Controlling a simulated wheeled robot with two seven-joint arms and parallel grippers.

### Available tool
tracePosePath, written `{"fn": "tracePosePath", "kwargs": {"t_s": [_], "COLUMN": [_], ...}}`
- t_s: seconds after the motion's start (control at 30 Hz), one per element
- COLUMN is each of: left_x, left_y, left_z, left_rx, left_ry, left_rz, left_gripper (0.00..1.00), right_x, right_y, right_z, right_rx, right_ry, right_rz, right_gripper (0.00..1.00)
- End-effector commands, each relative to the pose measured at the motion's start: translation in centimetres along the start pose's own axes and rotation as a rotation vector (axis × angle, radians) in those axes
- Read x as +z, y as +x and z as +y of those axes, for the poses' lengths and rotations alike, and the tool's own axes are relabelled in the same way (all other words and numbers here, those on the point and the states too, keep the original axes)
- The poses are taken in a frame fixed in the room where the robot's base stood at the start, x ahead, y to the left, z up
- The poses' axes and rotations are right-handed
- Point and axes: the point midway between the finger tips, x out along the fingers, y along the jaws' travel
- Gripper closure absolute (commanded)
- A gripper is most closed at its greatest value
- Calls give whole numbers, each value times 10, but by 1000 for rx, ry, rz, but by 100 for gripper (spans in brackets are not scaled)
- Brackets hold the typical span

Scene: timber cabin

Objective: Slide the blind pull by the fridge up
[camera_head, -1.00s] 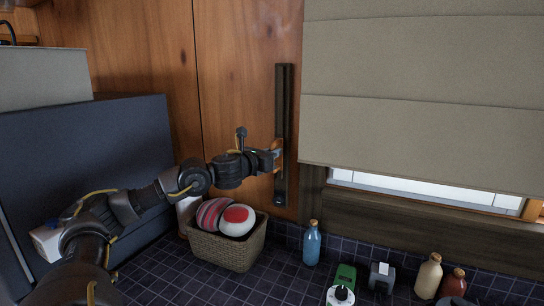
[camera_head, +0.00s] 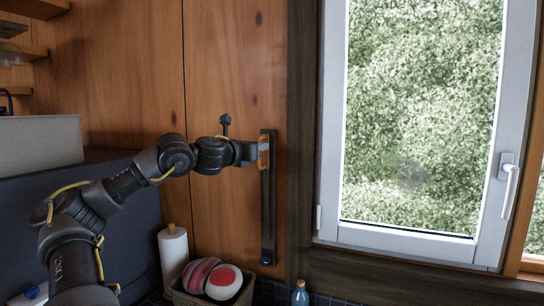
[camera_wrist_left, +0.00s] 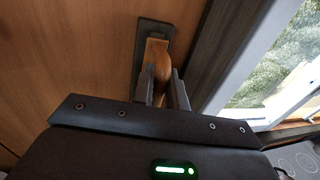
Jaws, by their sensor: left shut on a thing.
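The blind pull is a small wooden handle on a dark vertical track (camera_head: 268,215) fixed to the timber wall, left of the window. My left gripper (camera_head: 259,150) is shut on the blind pull, near the top end of the track. In the left wrist view the wooden blind pull (camera_wrist_left: 157,58) stands between the two fingers of my left gripper (camera_wrist_left: 163,88), with the dark track's end just beyond it. The blind does not show in the head view now and the window (camera_head: 420,120) is uncovered. My right gripper is not in view.
The dark fridge (camera_head: 110,225) stands at the left with a grey box (camera_head: 40,142) on top. Below are a paper towel roll (camera_head: 173,250), a basket (camera_head: 245,290) with round items, and a blue bottle (camera_head: 300,295). A white window handle (camera_head: 510,185) is at the right.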

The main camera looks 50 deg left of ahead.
Motion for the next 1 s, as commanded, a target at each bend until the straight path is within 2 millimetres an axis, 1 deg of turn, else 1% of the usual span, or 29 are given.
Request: {"fn": "tracePosePath", "kwargs": {"t_s": [0.03,0.33,0.37,0.47,0.5,0.73,0.8,0.87,0.97,1.0], "left_x": [5,8,8,8,7,5,4,3,0,-1], "left_y": [-2,-2,-2,-1,-1,-1,-3,-9,-25,-32], "left_z": [2,3,3,2,2,1,1,2,2,1], "left_rx": [5,7,7,5,5,3,3,4,5,5], "left_ry": [-1,-4,-4,-4,-3,-2,-1,0,2,3], "left_rz": [-8,-14,-15,-14,-12,-9,-9,-10,-11,-11], "left_gripper": [100,100,83,70,68,68,68,68,68,68], "right_x": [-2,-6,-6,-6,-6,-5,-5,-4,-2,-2], "right_y": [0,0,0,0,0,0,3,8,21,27], "right_z": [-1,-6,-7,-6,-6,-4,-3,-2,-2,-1], "right_rx": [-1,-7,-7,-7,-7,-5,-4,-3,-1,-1], "right_ry": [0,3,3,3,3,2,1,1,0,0], "right_rz": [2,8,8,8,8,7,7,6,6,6], "right_gripper": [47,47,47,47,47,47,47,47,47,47]}}
